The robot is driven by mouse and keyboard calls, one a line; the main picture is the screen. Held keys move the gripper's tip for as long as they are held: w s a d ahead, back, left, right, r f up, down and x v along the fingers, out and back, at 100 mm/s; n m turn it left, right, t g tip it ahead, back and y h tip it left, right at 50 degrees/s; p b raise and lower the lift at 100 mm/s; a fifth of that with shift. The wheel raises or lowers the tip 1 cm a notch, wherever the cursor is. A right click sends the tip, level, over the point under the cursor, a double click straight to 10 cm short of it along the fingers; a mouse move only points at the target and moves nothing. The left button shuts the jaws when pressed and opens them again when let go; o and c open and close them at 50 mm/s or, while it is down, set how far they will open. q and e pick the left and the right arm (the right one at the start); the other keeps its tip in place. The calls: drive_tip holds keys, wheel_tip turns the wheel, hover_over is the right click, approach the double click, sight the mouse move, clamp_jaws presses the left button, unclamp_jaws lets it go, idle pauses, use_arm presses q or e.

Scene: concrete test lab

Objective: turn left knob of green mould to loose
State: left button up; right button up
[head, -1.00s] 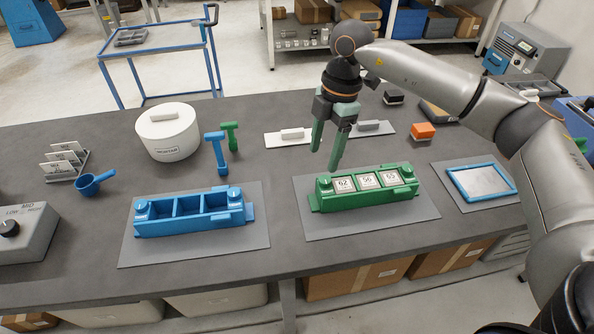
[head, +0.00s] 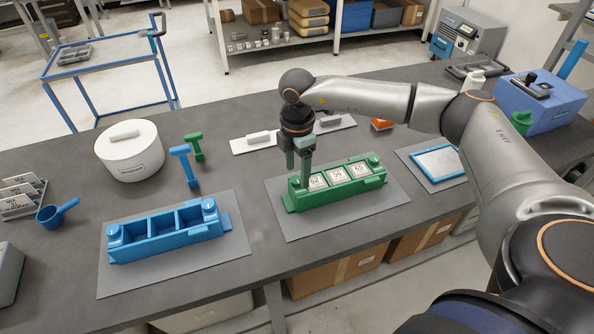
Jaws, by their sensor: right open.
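The green mould (head: 342,194) lies on a grey mat in the middle right of the head view. Three labelled specimens (head: 338,175) sit in its compartments. Its left knob (head: 294,184) is at the mould's left end, partly hidden by my gripper's fingers. Its right knob (head: 373,159) shows at the other end. My right gripper (head: 298,176) points down with its fingers apart at the left knob. I cannot tell whether the fingers touch the knob, and its setting is not readable. My left gripper is out of the picture.
A blue mould (head: 165,236) with empty compartments stands to the left on its own mat. Blue (head: 184,167) and green (head: 195,148) T-shaped tools stand behind it, near a white pot (head: 130,155). A blue-framed tray (head: 437,163) lies to the right.

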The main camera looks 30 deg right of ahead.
drive_tip(key=shift+f, duration=0.8)
drive_tip(key=shift+c, duration=0.4)
clamp_jaws()
